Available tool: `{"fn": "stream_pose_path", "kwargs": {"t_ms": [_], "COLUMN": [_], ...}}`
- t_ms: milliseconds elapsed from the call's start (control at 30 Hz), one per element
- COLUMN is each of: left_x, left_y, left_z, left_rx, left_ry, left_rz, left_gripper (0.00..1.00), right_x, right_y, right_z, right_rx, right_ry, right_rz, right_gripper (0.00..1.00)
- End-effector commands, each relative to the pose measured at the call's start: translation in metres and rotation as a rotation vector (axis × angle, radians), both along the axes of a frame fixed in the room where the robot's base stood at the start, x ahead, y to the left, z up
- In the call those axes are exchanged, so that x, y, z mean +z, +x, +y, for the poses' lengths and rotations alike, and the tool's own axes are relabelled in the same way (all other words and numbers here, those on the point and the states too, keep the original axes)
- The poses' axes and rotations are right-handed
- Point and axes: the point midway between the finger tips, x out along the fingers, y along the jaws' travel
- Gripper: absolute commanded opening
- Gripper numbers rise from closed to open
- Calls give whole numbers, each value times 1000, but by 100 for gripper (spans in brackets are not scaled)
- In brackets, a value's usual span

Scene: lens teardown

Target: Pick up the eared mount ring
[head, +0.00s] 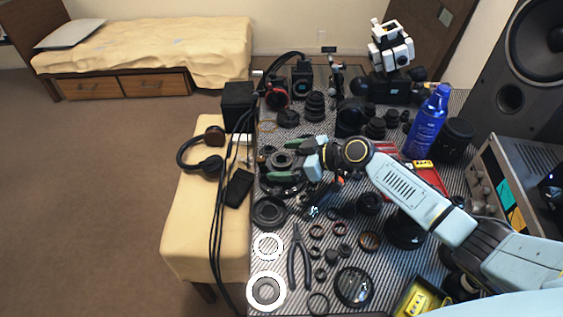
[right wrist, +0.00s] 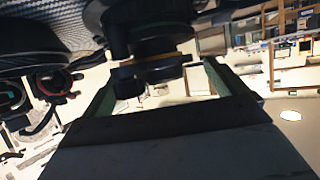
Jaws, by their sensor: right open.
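My right gripper (head: 271,161) reaches left across the bench with its green-tipped fingers apart. A dark round lens part (head: 281,160) lies between the fingers in the head view; I cannot tell whether they touch it. In the right wrist view my open gripper (right wrist: 160,82) has a dark stepped cylindrical part with a brownish band (right wrist: 150,65) beyond and between its fingers. I cannot tell for sure which part is the eared mount ring; no ears show clearly. Two white rings, a smaller one (head: 268,246) and a larger one (head: 266,291), lie at the front left. My left gripper is not in view.
Lens parts crowd the striped bench mat. Pliers (head: 299,258) lie at the front. A blue bottle (head: 427,122) and a red tray (head: 428,181) stand right. Black cables (head: 222,200) run along the left edge, beside headphones (head: 203,156) on a yellow-covered bench.

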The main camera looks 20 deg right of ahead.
Motion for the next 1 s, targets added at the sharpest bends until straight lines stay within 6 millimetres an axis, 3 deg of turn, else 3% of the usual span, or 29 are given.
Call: {"fn": "stream_pose_path", "kwargs": {"t_ms": [133,500,767,1000], "left_x": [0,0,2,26], "left_y": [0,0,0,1], "left_z": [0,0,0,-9], "left_rx": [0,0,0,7], "left_ry": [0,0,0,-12], "left_rz": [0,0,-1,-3], "left_gripper": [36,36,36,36], "right_x": [0,0,3,38], "right_y": [0,0,0,0], "right_z": [0,-1,-1,-1], "right_rx": [0,0,0,1], "right_ry": [0,1,0,0], "right_rz": [0,1,0,-2], "right_gripper": [96,48,48,48]}}
